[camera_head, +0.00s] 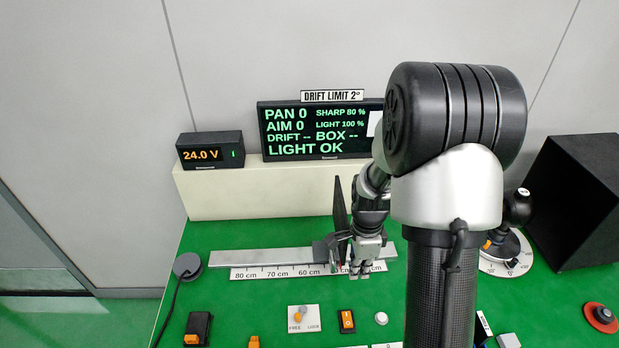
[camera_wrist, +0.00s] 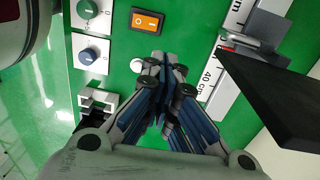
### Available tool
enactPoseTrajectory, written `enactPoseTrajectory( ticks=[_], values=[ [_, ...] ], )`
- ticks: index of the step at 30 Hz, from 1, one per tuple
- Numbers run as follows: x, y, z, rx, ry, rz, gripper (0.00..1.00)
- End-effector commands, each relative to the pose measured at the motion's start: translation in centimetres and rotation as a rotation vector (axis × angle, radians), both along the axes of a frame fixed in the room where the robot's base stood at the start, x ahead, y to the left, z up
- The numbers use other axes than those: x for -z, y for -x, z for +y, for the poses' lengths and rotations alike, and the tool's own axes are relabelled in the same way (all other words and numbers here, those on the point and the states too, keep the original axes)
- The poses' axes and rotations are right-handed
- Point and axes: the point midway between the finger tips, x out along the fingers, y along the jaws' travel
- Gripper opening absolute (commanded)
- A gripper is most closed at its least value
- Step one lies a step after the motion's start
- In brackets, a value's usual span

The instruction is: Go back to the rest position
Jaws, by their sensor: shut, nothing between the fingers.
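My gripper (camera_head: 365,262) hangs over the green table, near the ruler rail, with my arm partly in front of it in the head view. In the wrist view my gripper (camera_wrist: 163,65) has its fingertips together with nothing between them. An orange rocker switch (camera_wrist: 147,21) and a white round button (camera_wrist: 137,65) lie just beyond the fingertips there. A black panel (camera_wrist: 275,100) on the rail carriage stands close to the right of the gripper. The rest position itself is not marked in either view.
A ruler rail (camera_head: 262,258) crosses the table. The display (camera_head: 318,130) and the 24.0 V box (camera_head: 210,150) stand on a cream ledge behind. Several switches line the front.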

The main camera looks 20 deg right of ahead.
Motion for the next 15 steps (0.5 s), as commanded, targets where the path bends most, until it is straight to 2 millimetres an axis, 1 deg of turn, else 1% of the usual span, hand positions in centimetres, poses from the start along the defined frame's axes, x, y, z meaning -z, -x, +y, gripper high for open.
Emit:
enactPoseTrajectory(
  ticks=[2, 4, 5, 7, 8, 11, 12, 15],
  values=[
    [0.0, 0.0, 0.0, -0.002, 0.0, -0.001, 0.0],
    [-0.5, -0.1, 0.1, -0.017, 0.002, -0.007, 0.0],
    [-0.9, -0.1, 0.3, -0.033, 0.003, -0.012, 0.0],
    [-2.4, -0.2, 0.8, -0.094, 0.007, -0.031, 0.0],
    [-3.3, -0.2, 1.1, -0.13, 0.01, -0.041, 0.0],
    [-6.8, 0.1, 2.5, -0.291, 0.022, -0.083, 0.0],
    [-8.3, 0.3, 3.1, -0.364, 0.029, -0.1, 0.0],
    [-11.9, 1.4, 4.8, -0.551, 0.048, -0.142, 0.0]
  ],
)
